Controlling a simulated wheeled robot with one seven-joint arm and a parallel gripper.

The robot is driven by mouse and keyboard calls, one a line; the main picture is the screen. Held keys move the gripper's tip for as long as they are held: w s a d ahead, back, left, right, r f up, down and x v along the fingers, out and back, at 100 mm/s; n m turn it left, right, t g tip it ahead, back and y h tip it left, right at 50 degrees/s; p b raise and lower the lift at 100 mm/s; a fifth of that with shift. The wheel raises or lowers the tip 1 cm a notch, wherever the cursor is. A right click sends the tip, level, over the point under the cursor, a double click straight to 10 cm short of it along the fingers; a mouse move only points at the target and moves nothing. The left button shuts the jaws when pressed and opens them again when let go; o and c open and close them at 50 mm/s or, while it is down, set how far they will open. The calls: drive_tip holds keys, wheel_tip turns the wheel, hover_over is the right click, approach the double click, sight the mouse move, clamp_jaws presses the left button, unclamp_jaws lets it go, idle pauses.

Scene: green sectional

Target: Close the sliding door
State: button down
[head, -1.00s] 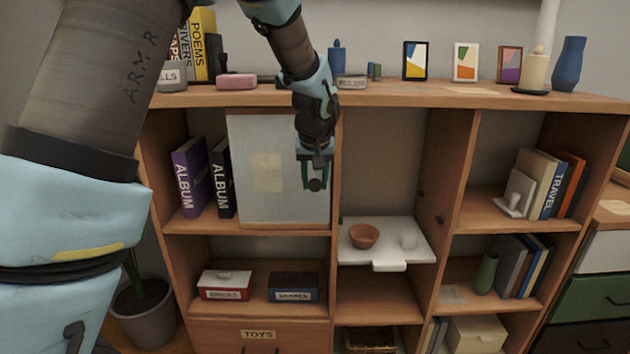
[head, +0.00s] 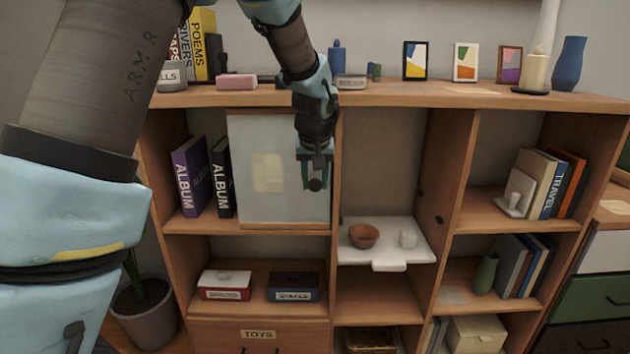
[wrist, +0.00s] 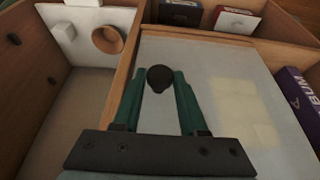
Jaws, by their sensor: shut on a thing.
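The sliding door (head: 268,190) is a pale grey panel in a thin wooden frame. It covers the right part of the upper left compartment in the head view, and the left part of that compartment is open. The door also shows in the wrist view (wrist: 228,95). A round dark knob (wrist: 160,78) is near the door's edge by the divider. My gripper (head: 316,184) is at the door's right side, with its green fingers shut on the knob. The fingers also show in the wrist view (wrist: 160,85), on either side of the knob.
A purple album (head: 190,177) and a black album (head: 221,177) stand left of the door. Right of the divider, an open compartment holds a brown bowl (head: 363,236) on a white shelf (head: 388,264). Small items and frames line the shelf top (head: 430,97).

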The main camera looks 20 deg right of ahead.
drive_tip(key=w+a, duration=0.5)
drive_tip(key=a, duration=0.5)
drive_tip(key=w+a, duration=0.4)
drive_tip(key=a, duration=0.7)
drive_tip(key=shift+w+p, duration=0.35)
drive_tip(key=shift+p, duration=0.05)
drive_tip(key=shift+a, duration=0.1)
drive_tip(key=c, duration=0.8)
unclamp_jaws()
drive_tip(key=o, duration=0.3)
drive_tip(key=b+v, duration=0.1)
drive_tip(key=v, duration=0.9)
drive_tip(key=shift+r, duration=0.4)
